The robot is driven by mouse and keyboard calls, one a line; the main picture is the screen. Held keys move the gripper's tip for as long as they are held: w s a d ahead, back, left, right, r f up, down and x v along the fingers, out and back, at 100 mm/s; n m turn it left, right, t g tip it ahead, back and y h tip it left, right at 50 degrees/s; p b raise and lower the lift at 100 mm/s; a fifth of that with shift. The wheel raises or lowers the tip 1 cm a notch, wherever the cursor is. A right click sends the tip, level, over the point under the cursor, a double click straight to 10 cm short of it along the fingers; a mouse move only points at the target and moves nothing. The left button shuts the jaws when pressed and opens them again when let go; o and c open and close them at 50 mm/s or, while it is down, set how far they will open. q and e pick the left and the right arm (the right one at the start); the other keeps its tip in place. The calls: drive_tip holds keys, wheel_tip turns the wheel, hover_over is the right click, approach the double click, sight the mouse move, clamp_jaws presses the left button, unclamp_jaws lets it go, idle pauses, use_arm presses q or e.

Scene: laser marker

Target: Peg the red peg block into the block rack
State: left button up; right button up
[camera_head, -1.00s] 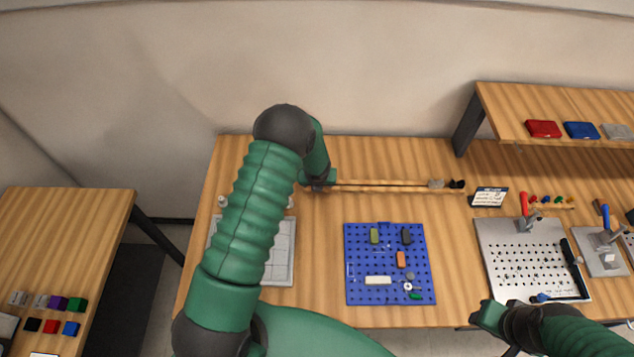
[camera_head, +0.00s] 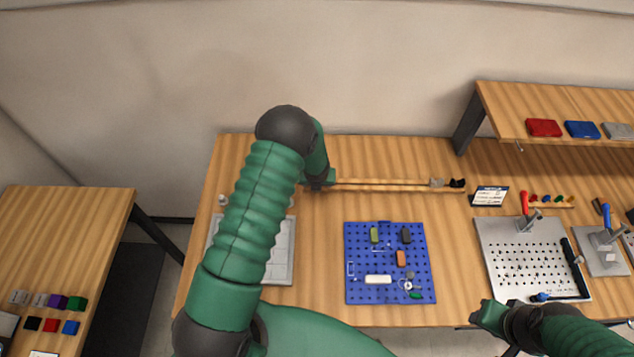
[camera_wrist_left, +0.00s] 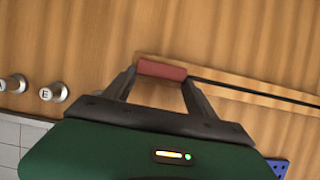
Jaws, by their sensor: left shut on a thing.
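My left gripper (camera_wrist_left: 162,78) is shut on a red block (camera_wrist_left: 162,69), held crosswise between its fingertips. The block is at the left end of a long wooden strip (camera_wrist_left: 240,85) with a dark groove; I cannot tell whether it touches the strip. In the head view my left gripper (camera_head: 317,184) is at the left end of this strip (camera_head: 390,187), and the block is too small or hidden to make out there. Which object is the block rack is not clear. My right gripper (camera_head: 488,314) is at the table's front edge, its jaw state unclear.
A blue pegboard (camera_head: 360,292) with several coloured pieces lies in front of the strip. A grey tray (camera_head: 282,262) is partly behind my left arm. A metal perforated plate (camera_head: 500,235) lies to the right. A lettered knob (camera_wrist_left: 52,92) stands left of the gripper.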

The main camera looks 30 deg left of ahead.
use_arm(q)
drive_tip(key=shift+f, duration=0.2)
drive_tip(key=o, duration=1.4)
drive_tip(key=p+v, duration=0.2)
drive_tip(key=v, duration=1.4)
drive_tip(key=shift+r+p, duration=0.3)
drive_tip(key=shift+r, duration=0.1)
